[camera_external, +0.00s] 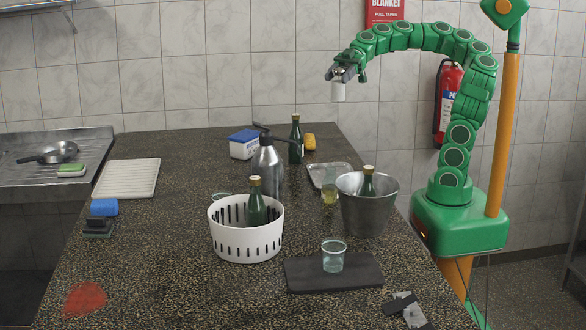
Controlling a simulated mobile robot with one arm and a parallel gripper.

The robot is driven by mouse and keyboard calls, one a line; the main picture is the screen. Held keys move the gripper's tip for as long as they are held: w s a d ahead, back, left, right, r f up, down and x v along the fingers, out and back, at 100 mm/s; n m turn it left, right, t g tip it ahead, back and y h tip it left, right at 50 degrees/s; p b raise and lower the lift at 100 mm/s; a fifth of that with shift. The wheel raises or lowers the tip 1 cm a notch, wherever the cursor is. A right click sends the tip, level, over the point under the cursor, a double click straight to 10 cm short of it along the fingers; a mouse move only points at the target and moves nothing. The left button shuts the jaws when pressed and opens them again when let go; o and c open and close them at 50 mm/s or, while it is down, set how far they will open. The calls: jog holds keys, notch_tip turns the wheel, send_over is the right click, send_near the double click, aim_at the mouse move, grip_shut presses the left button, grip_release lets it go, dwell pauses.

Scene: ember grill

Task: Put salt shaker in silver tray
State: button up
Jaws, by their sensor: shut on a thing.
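My gripper (342,75) is raised above the far right part of the counter, with its fingers pointing down. It is shut on a small white cylinder, the salt shaker (338,92), which hangs upright in the air against the tiled wall. The silver tray (316,177) lies flat on the counter at the far right, well below the shaker in the picture. Part of the tray is hidden behind the metal bucket and a small yellowish glass. The part of the tray that shows looks empty.
A metal bucket (367,213) with a dark bottle (367,186) and a yellowish glass (329,194) stand in front of the tray.

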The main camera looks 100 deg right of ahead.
jog(key=s+d+r+n+g+y, duration=0.1)
jog(key=s+d+r+n+g, duration=0.2)
jog(key=s, duration=1)
notch_tip(320, 180, down, 18)
jog(key=d+m+t, duration=0.1)
jog(key=shift+w+d+f, duration=0.85)
jog(key=shift+w+f, duration=1.3)
jog(key=shift+w, duration=0.05)
jog(key=shift+w+d+f, duration=0.9)
jog(key=shift+w+f, duration=1.25)
jog(key=shift+w, duration=0.1)
jog(key=shift+w+d+f, duration=0.85)
jog(key=shift+w+f, duration=1.3)
jog(key=shift+w, duration=0.05)
jog(key=shift+f, duration=0.1)
jog(key=o, duration=1.2)
jog(key=shift+o, duration=0.2)
